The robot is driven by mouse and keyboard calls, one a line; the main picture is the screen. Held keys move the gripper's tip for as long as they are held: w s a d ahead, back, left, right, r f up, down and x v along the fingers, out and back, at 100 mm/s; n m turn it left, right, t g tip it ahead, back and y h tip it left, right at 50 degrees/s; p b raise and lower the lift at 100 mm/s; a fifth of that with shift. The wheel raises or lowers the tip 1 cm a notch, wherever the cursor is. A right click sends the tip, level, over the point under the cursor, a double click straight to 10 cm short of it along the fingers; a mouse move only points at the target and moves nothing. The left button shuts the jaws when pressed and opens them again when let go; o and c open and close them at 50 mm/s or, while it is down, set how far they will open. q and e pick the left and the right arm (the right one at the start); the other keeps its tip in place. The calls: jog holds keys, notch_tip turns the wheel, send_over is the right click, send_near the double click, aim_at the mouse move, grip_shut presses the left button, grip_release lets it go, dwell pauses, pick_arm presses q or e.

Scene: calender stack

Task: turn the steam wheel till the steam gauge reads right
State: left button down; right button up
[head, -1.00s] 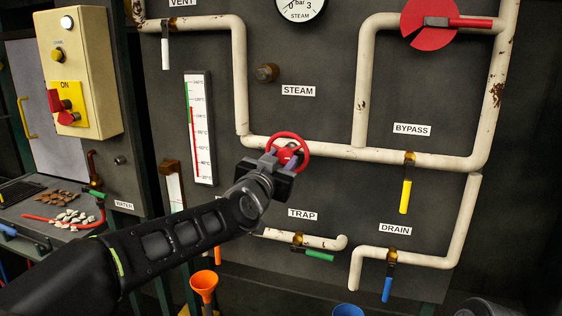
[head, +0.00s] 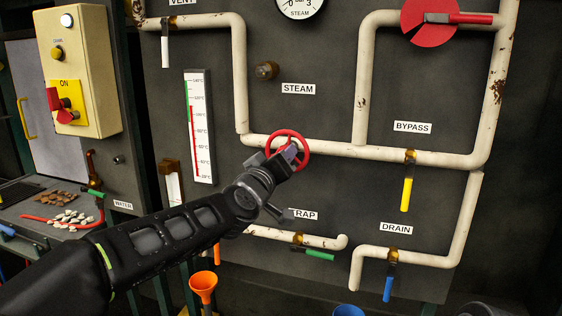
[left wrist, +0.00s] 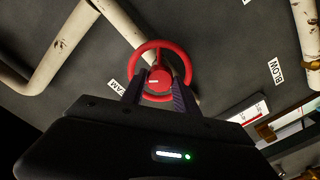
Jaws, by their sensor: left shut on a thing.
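The red steam wheel (head: 288,150) is on the cream pipe below the STEAM label (head: 298,89). My left gripper (head: 286,157) is at the wheel and shut on it. In the left wrist view the wheel (left wrist: 160,62) stands between the two fingers of the left gripper (left wrist: 158,90), which reach its rim and hub. The steam gauge (head: 299,6) is at the top edge, partly cut off; its dial shows "bar" and "3", but I cannot tell the reading. My right gripper is not in view.
A red disc with a red handle (head: 430,20) is on the bypass pipe at upper right. Yellow (head: 406,195), green (head: 320,255) and blue (head: 387,290) valve levers are below. A thermometer (head: 200,127) is left of the wheel. An orange funnel (head: 203,287) stands below.

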pick_arm(q)
jog(key=n+b, duration=0.5)
jog(key=n, duration=1.5)
jog(key=shift+f, duration=0.1)
dwell(0.4)
jog(key=c, duration=0.9)
grip_release()
